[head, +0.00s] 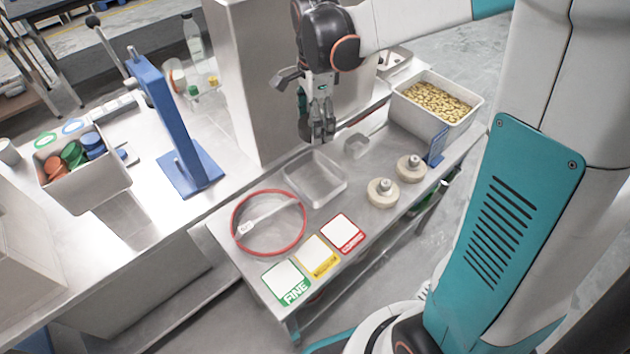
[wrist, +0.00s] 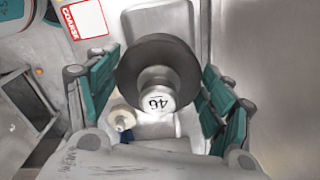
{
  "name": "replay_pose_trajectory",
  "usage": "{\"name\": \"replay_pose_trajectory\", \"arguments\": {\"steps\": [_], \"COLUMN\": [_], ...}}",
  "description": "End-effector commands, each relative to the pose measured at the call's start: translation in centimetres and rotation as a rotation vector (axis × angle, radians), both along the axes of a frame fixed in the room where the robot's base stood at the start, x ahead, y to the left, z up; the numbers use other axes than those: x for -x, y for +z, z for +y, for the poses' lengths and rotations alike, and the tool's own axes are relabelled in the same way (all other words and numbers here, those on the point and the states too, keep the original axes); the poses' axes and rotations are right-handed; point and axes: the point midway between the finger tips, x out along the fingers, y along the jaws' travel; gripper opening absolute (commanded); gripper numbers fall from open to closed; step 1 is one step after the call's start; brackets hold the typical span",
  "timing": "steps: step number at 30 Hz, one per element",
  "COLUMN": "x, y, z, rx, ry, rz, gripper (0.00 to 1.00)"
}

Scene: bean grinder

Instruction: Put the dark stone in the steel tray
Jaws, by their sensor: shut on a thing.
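The dark stone (wrist: 130,68) is a dark grey disc with a pale knob marked "46". It sits between the two fingers of my gripper (wrist: 158,102), which is shut on it. In the head view my gripper (head: 318,135) hangs above the table, just over the far edge of the steel tray. The stone is hard to tell from the fingers there. The steel tray (head: 316,180) is shallow, rectangular and looks empty. In the wrist view part of the tray (wrist: 185,22) shows beyond the stone.
Two pale stones (head: 383,193) with knobs stand right of the tray. A red-rimmed round sieve (head: 268,250) is left of it. FINE and COARSE cards (head: 343,233) lie in front. A small grey container (head: 357,146) and a bin of beans (head: 397,92) stand behind to the right.

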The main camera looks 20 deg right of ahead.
Motion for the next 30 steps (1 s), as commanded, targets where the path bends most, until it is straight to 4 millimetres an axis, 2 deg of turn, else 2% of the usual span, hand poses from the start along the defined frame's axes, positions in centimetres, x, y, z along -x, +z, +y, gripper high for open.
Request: {"name": "replay_pose_trajectory", "arguments": {"steps": [5, 18, 22, 30], "x": [0.0, -0.1, 0.0, 0.0], "y": [-3.3, -13.2, -14.9, -16.4], "z": [0.0, 0.0, 0.0, 0.0], "rx": [0.000, 0.000, 0.000, 0.000], "ry": [-0.008, -0.005, -0.005, -0.005], "rz": [0.000, 0.000, 0.000, 0.000], "gripper": [0.31, 0.31, 0.31, 0.31]}}
